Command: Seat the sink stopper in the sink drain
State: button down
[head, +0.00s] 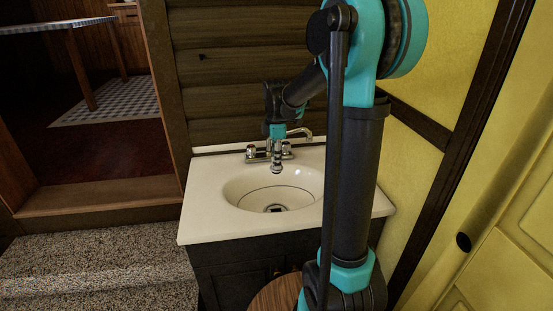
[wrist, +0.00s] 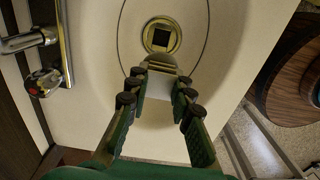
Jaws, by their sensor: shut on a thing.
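The white sink (head: 238,190) is an oval basin in a pale countertop, with a metal drain (head: 275,208) at its bottom. In the wrist view the drain (wrist: 175,44) is a brass-coloured ring around a dark square opening, just beyond the fingertips. My gripper (head: 277,160) is above the back part of the basin. In the wrist view my gripper (wrist: 160,82) is shut on the small metallic sink stopper (wrist: 158,62). The stopper appears held above the basin, apart from the drain; its lower end is hard to make out.
A chrome faucet with handles (head: 251,152) stands behind the basin, close to my gripper. Its spout and a handle (wrist: 42,82) show at left in the wrist view. A round wooden top (head: 274,296) stands before the cabinet. A yellow wall (head: 440,80) is at right.

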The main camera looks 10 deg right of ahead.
jog(key=shift+s+f, duration=0.15)
jog(key=shift+f, duration=0.3)
notch_tip(320, 180, down, 12)
jog(key=shift+f, duration=0.2)
jog(key=shift+f, duration=3)
jog(key=shift+f, duration=1.25)
dwell(2.4)
